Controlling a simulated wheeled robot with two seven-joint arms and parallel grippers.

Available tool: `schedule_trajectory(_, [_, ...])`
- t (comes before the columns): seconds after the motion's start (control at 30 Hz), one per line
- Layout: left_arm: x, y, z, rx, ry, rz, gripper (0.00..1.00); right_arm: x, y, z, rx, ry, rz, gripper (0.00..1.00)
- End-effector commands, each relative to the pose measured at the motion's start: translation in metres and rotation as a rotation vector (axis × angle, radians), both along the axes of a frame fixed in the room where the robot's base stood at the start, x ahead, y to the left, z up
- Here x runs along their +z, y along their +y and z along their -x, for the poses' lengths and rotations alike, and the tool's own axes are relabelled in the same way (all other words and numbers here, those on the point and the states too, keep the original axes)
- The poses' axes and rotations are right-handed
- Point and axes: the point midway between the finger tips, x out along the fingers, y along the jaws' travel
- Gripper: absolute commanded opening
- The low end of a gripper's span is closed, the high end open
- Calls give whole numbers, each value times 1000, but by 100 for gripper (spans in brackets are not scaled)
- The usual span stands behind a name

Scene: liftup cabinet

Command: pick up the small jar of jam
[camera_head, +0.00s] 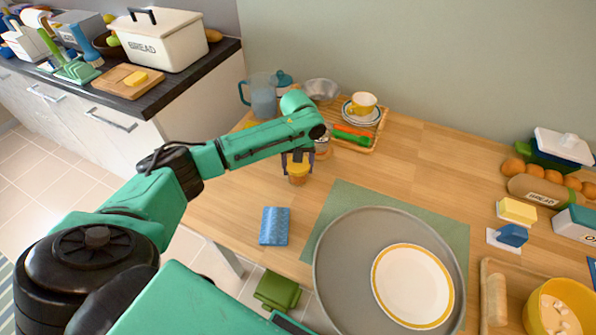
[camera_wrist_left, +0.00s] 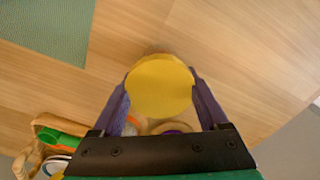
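The small jar of jam (camera_head: 298,174) has a yellow lid and is upright over the wooden table, left of the green mat. My left gripper (camera_head: 298,161) comes down over it from above. In the left wrist view, the round yellow lid (camera_wrist_left: 160,87) fills the space between the two purple fingers (camera_wrist_left: 160,82), which appear to touch its sides. The gripper looks shut on the jar. Whether the jar's base touches the table is hard to tell. My right gripper is not in view.
Another jar (camera_head: 323,147) stands close behind the gripper. A wooden tray (camera_head: 372,138) with a cup and saucer is behind it to the right. A blue pitcher (camera_head: 262,97) is at the back left. A grey plate (camera_head: 335,275) sits on the mat.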

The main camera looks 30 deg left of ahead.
Motion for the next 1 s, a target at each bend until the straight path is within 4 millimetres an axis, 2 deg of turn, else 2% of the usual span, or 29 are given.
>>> schedule_trajectory(0.3, [4,0,-1,1,-3,1,3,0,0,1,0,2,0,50])
schedule_trajectory(0.47, [23,0,-2,1,-6,1,3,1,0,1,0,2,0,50])
schedule_trajectory(0.57, [47,0,-2,1,-7,2,3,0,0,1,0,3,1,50])
schedule_trajectory(0.83, [147,-1,-2,-1,-9,3,3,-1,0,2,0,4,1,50])
schedule_trajectory(0.9, [171,0,-2,0,-8,1,3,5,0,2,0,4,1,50])
schedule_trajectory(1.0, [193,1,-1,1,-5,-1,3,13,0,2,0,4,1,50])
